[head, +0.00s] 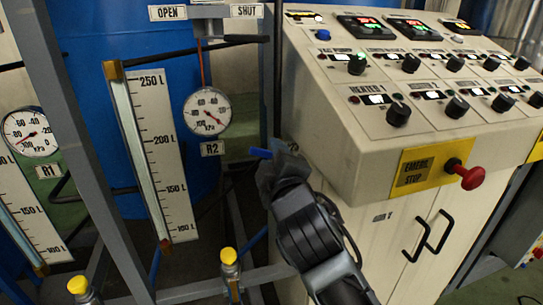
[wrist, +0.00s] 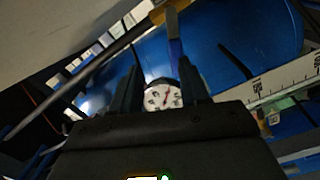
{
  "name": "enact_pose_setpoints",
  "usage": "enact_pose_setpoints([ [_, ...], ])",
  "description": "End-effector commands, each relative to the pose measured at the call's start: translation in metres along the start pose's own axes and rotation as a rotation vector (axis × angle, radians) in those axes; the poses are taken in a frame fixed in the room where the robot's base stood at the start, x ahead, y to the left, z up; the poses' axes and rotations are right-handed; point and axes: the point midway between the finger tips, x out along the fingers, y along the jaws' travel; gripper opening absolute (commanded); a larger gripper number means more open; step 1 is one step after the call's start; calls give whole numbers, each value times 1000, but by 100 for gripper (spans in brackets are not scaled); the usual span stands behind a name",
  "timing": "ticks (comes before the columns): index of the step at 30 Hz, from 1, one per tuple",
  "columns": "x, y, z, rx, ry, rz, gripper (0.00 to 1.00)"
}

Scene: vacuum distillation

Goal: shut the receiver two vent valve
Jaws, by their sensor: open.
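My gripper (head: 270,170) is in front of the rack, left of the control console, below and right of the R2 gauge (head: 207,112). In the wrist view my gripper (wrist: 160,82) is open, with two dark fingers apart. A blue lever-like piece (head: 260,153) shows at its tip; in the wrist view a blue lever (wrist: 174,40) hangs from a brass-coloured fitting (wrist: 170,8) near the right finger. I cannot tell whether they touch, or whether this is the vent valve. The R2 gauge also shows between the fingers (wrist: 163,96). OPEN (head: 167,13) and SHUT (head: 246,10) labels are at the top.
The console (head: 350,160) stands close on the right, with knobs and a red emergency stop (head: 468,175). A level scale (head: 160,150) and grey frame posts (head: 75,130) stand left. A dark horizontal bar (head: 232,41) crosses under the labels. Yellow-capped fittings (head: 228,256) are below.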

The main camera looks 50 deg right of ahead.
Motion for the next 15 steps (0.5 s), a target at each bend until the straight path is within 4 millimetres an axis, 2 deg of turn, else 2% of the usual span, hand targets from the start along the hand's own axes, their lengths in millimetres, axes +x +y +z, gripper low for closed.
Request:
enact_pose_setpoints([
  [1,-7,-10,-1,-2,17,-9,45],
  [3,-14,-18,-6,-1,39,-15,45],
  [8,-19,-24,-13,1,64,-21,45],
  [11,-11,-24,-14,1,65,-21,45],
  [15,10,-23,-16,1,65,-19,45],
])
